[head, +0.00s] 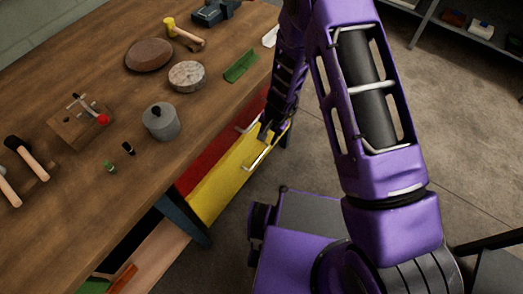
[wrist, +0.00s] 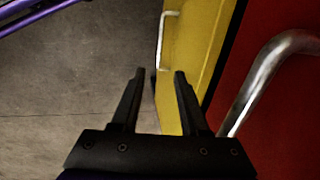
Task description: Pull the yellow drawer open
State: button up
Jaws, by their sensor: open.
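The yellow drawer (head: 215,195) is under the workbench, below the red one, and its front shows in the wrist view (wrist: 198,45). Its silver bar handle (head: 262,157) also shows in the wrist view (wrist: 162,40), ahead of my fingertips. My gripper (wrist: 158,73) is open with nothing between its fingers. It is close to the drawer fronts, but apart from the yellow handle. In the head view my gripper (head: 267,133) is small and dark beside the handles. I cannot tell how far the yellow drawer is out.
A red drawer (wrist: 285,110) with its own silver handle (wrist: 262,78) is close by the right finger. The wooden bench top (head: 75,185) holds hammers, a grey pot (head: 161,121) and other tools. Concrete floor (wrist: 60,90) lies open to the left in the wrist view.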

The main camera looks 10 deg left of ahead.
aim_at(258, 159)
jog(key=a+f, duration=0.1)
jog(key=f, duration=0.4)
jog(key=a+f+b, duration=0.1)
jog(key=f, duration=0.5)
jog(key=w+a+f+b, duration=0.1)
jog(key=f, duration=0.5)
jog(key=shift+a+f, duration=0.15)
jog(key=shift+f, duration=0.1)
jog(key=shift+c, duration=0.2)
grip_shut()
dwell(0.5)
